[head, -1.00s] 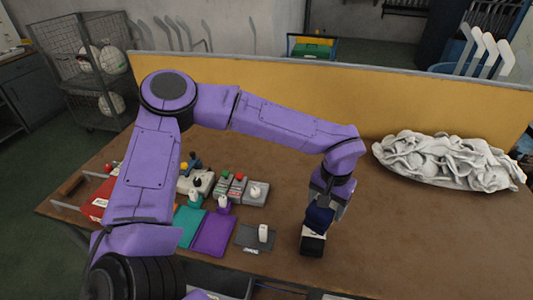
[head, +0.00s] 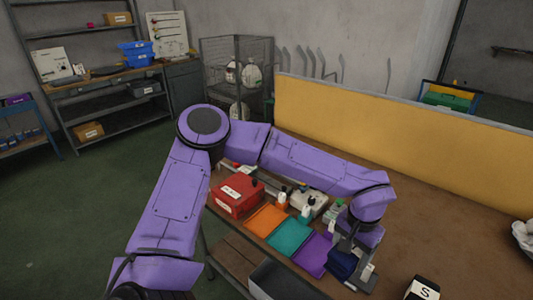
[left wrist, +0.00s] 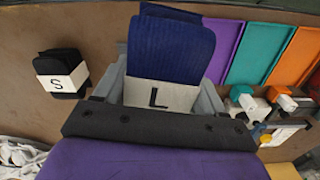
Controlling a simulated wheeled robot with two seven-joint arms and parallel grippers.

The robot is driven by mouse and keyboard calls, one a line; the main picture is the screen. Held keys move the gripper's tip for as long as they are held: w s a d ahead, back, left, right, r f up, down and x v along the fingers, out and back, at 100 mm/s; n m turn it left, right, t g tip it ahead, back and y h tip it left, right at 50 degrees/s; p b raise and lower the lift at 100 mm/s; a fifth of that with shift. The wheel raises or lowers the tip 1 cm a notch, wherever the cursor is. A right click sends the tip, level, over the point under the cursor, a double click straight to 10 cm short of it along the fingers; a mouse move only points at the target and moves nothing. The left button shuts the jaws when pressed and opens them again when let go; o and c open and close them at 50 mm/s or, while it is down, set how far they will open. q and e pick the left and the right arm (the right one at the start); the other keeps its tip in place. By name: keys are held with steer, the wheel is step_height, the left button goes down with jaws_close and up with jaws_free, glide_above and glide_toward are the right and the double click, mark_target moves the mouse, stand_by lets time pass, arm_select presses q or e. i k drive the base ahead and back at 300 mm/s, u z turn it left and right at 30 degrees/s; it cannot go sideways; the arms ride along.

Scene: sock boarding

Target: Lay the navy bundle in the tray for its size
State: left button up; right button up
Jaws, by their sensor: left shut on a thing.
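My left gripper (head: 354,266) is shut on the navy bundle (head: 342,264). In the left wrist view the navy bundle (left wrist: 172,48) is a folded dark blue stack with a white band marked L. In the head view it is just right of the purple tray (head: 313,254); its height above the table is hard to tell. The teal tray (head: 289,236) and the orange tray (head: 267,218) lie further left in a row. Size marks on these trays are not readable. My right gripper is not in view.
A black bundle (head: 422,289) with a white band marked S lies on the table to the right. A red box (head: 236,196) stands beyond the orange tray. Small bottle-like items with coloured tops (head: 283,199) stand behind the trays. A yellow panel (head: 390,135) borders the table's back.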

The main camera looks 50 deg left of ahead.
mark_target(265, 220)
steer(key=k, duration=0.25)
steer(key=z, duration=1.25)
steer(key=k, duration=1)
steer(key=u, duration=1.1)
steer(key=i, duration=0.5)
